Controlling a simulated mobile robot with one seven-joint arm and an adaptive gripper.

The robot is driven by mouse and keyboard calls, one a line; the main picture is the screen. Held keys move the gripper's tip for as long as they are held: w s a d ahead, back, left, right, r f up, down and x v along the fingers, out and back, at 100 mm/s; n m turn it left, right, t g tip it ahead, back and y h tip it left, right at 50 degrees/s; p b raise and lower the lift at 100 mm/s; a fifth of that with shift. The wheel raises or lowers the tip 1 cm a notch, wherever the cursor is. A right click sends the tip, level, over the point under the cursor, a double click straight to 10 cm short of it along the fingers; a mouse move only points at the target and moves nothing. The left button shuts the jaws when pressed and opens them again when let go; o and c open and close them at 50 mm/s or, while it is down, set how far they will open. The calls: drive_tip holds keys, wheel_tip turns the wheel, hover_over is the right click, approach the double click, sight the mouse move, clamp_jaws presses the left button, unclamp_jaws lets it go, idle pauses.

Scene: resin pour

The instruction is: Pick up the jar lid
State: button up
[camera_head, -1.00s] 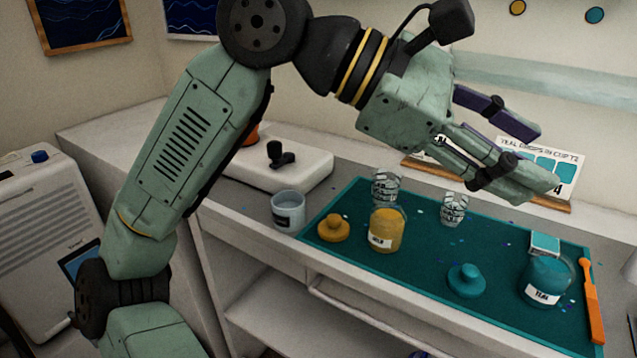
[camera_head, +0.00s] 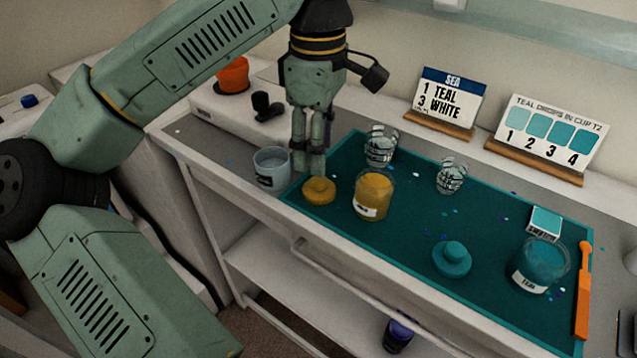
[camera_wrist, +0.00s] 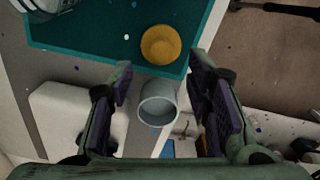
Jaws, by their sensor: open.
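A yellow knobbed lid (camera_head: 318,191) lies at the left front corner of the teal mat; it also shows in the wrist view (camera_wrist: 160,46). A teal knobbed lid (camera_head: 452,260) lies farther right on the mat. The yellow jar (camera_head: 373,197) stands right of the yellow lid, and the teal jar (camera_head: 537,268) stands at the right end. My gripper (camera_head: 309,172) points down, open and empty, above and behind the yellow lid. In the wrist view, my open fingers (camera_wrist: 163,84) flank a pale grey cup (camera_wrist: 158,104), with the yellow lid beyond them.
The grey cup (camera_head: 271,167) stands close left of the yellow lid. Two clear patterned cups (camera_head: 381,147) (camera_head: 451,177) stand at the mat's back. A white device (camera_head: 240,115) is behind at left. An orange stick (camera_head: 582,290) lies at right. The mat's (camera_head: 400,240) front middle is clear.

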sight(319, 179)
drive_tip(key=shift+s+f+p, duration=0.15)
drive_tip(key=shift+f+p, duration=0.55)
drive_tip(key=shift+f, duration=2.05)
drive_tip(key=c, duration=0.9)
drive_tip(key=shift+o, duration=0.2)
drive_tip(key=shift+r, duration=0.1)
